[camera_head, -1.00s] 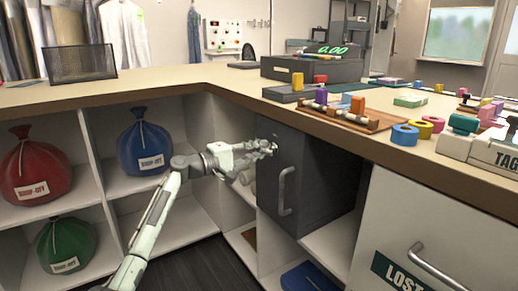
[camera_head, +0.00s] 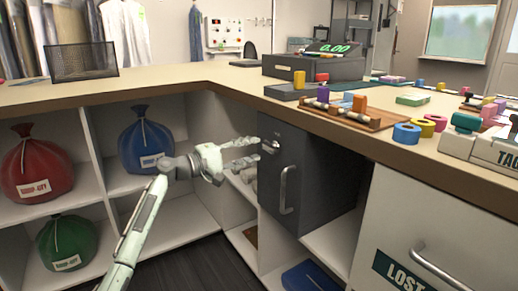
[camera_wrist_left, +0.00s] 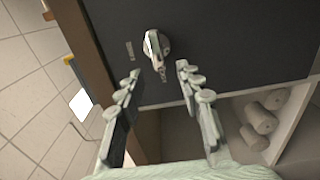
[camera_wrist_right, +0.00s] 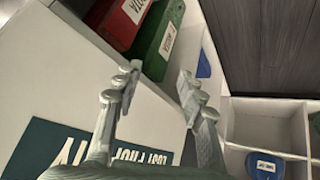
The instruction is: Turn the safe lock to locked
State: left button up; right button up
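The dark grey safe (camera_head: 325,175) sits under the counter, door closed, with a vertical bar handle (camera_head: 284,190). Its silver lock knob (camera_head: 270,147) is near the top of the door. In the left wrist view the lock knob (camera_wrist_left: 155,46) lies just beyond my fingertips, with small label marks beside it too small to read. My left gripper (camera_head: 256,150) is open and empty in front of the knob, apart from it; its fingers also show in the left wrist view (camera_wrist_left: 157,74). My right gripper (camera_wrist_right: 157,80) is open and empty, seen only in the right wrist view.
The counter edge (camera_head: 225,88) runs above the safe. Shelves at left hold red (camera_head: 38,165), blue (camera_head: 145,145) and green (camera_head: 66,243) bags. A white lost-property drawer (camera_head: 430,225) is at right. In the right wrist view, red and green boxes (camera_wrist_right: 160,40) lie beyond my fingers.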

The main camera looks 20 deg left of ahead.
pick_arm(q)
jog(key=v, duration=0.8)
jog(key=shift+s+a, duration=0.15)
jog(key=shift+s, duration=0.05)
